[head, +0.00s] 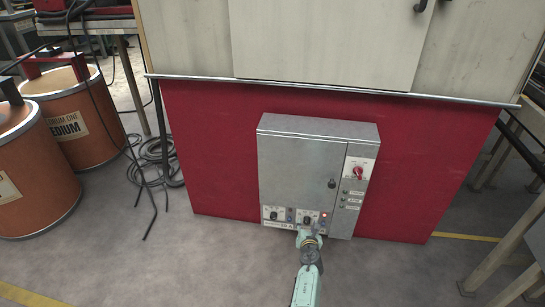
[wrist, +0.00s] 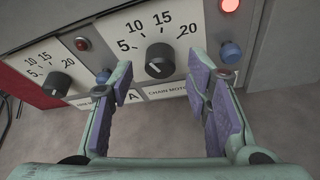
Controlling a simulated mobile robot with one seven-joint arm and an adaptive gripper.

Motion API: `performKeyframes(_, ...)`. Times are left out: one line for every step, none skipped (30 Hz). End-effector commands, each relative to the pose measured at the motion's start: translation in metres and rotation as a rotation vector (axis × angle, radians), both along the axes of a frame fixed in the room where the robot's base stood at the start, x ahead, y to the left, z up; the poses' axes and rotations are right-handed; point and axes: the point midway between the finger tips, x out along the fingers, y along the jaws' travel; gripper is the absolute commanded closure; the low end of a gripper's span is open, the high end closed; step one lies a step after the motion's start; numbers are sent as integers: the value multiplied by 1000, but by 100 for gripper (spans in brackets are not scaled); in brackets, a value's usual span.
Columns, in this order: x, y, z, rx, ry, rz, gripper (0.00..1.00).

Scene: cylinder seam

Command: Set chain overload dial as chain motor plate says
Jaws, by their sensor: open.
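The chain overload dial (wrist: 160,60) is a black knob on a white plate with a scale of 5, 10, 15 and 20. A small white mark shows on its lower left side; I cannot tell its exact setting. Below it is the chain motor plate (wrist: 166,91), whose right part is hidden behind my finger. My gripper (wrist: 163,84) is open and empty, with purple-padded fingers left and right of the dial in the picture, apart from it. In the head view my gripper (head: 309,236) is at the lower edge of the control box (head: 295,165).
A similar dial (wrist: 58,84) stands to the left. A lit red lamp (wrist: 229,5) and a blue button (wrist: 231,52) are on the right; another blue button (wrist: 103,75) is near my left finger. Cables (head: 155,160) and drums (head: 75,120) are at left.

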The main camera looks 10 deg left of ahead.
Motion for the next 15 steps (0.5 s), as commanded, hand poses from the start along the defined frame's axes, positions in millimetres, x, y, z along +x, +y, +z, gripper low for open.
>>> performKeyframes(0, 3, 5, -63, 0, 3, 56)
performKeyframes(-10, -1, 9, -51, 3, -2, 56)
performKeyframes(-18, -3, 12, -46, 3, -2, 56)
performKeyframes(-24, -3, 14, -46, 3, -2, 56)
performKeyframes(-30, -3, 16, -45, 3, -1, 56)
performKeyframes(-37, -4, 20, -45, 2, 0, 56)
performKeyframes(-43, -4, 21, -45, 2, 0, 56)
performKeyframes(-48, -5, 24, -44, 1, -1, 56)
performKeyframes(-55, -6, 26, -44, 2, -2, 56)
performKeyframes(-61, -7, 28, -44, 3, -2, 56)
performKeyframes(-67, -7, 31, -44, 2, -2, 56)
performKeyframes(-74, -8, 33, -44, 2, -2, 56)
performKeyframes(-79, -9, 35, -43, 1, -1, 56)
performKeyframes(-85, -9, 38, -43, 2, -1, 56)
performKeyframes(-92, -10, 40, -43, 2, -1, 56)
